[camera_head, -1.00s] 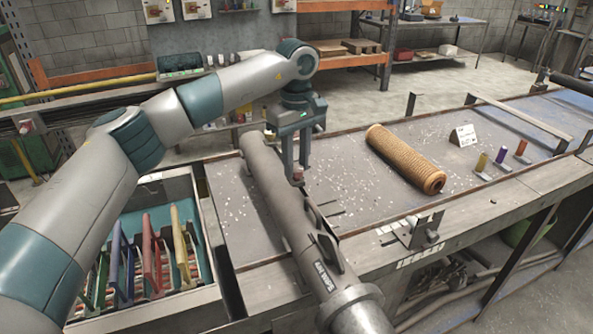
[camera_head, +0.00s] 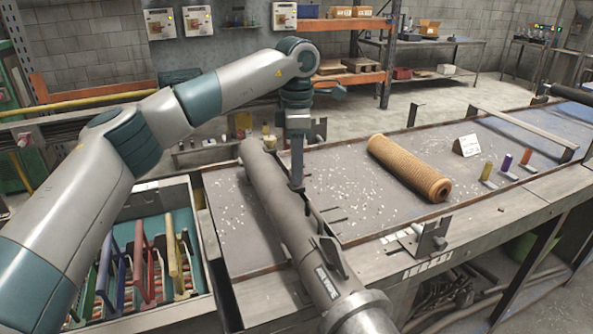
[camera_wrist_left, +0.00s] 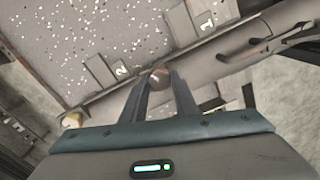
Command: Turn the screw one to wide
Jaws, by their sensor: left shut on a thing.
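A long grey tube (camera_head: 275,205) lies slantwise on the bench, with a lettered label near its front end. My left gripper (camera_head: 297,187) points down at the tube's right side, seen nearly edge-on. In the left wrist view, its two fingertips (camera_wrist_left: 159,82) are closed on a round brownish screw head (camera_wrist_left: 159,77) at the tube's edge. A plate marked 2 (camera_wrist_left: 120,70) lies close to the screw, and a plate marked 1 (camera_wrist_left: 207,22) lies farther along the tube. I cannot tell which number belongs to the held screw. My right gripper is out of view.
An orange ribbed mesh cylinder (camera_head: 408,165) lies right of the tube. Yellow, purple and orange pegs (camera_head: 506,162) and a white sign (camera_head: 466,145) stand farther right. A drawer with colored handles (camera_head: 140,262) is at left. A small metal bracket (camera_head: 430,236) is on the front edge.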

